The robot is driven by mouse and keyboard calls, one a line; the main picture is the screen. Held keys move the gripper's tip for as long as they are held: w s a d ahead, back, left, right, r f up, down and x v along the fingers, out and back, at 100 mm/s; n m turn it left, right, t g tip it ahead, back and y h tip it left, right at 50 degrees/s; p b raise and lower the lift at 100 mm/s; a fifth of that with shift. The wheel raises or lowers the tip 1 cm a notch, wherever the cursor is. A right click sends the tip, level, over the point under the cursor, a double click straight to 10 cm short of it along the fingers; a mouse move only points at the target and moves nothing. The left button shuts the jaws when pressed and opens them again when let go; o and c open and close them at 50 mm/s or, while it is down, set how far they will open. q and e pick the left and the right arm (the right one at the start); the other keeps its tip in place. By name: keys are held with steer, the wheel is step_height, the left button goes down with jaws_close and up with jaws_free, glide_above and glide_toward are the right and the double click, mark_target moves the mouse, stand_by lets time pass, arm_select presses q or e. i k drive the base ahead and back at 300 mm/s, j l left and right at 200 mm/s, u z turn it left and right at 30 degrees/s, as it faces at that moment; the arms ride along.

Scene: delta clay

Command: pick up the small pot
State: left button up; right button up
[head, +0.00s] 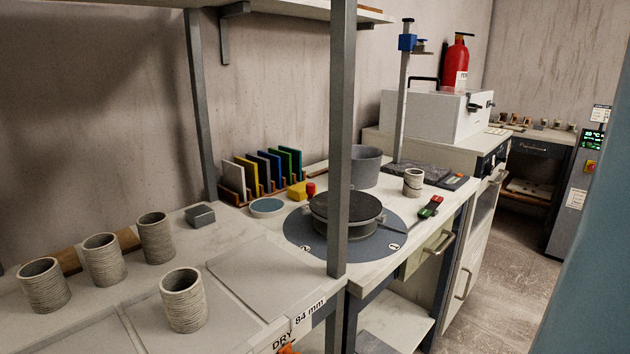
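A small ribbed grey-beige pot (413,182) stands upright on the far counter, right of the grey bucket. Several taller ribbed pots stand upright on the near left shelf: one at the front (184,301), one behind it (155,238), one to the left (104,260) and one at the far left (43,285). I cannot tell from size alone which one the task calls small, though the far-counter pot looks smallest. Neither of my grippers shows in the head view.
A dark turntable (346,206) sits on a round grey mat (300,240), with a grey bucket (366,166) behind. A metal post (341,130) stands in front of the far counter. A blue bowl (266,207) and upright coloured slabs (270,168) are left. A blue-grey surface blocks the right edge.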

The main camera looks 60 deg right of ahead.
mark_target(412, 178)
steer(key=z, duration=2.35)
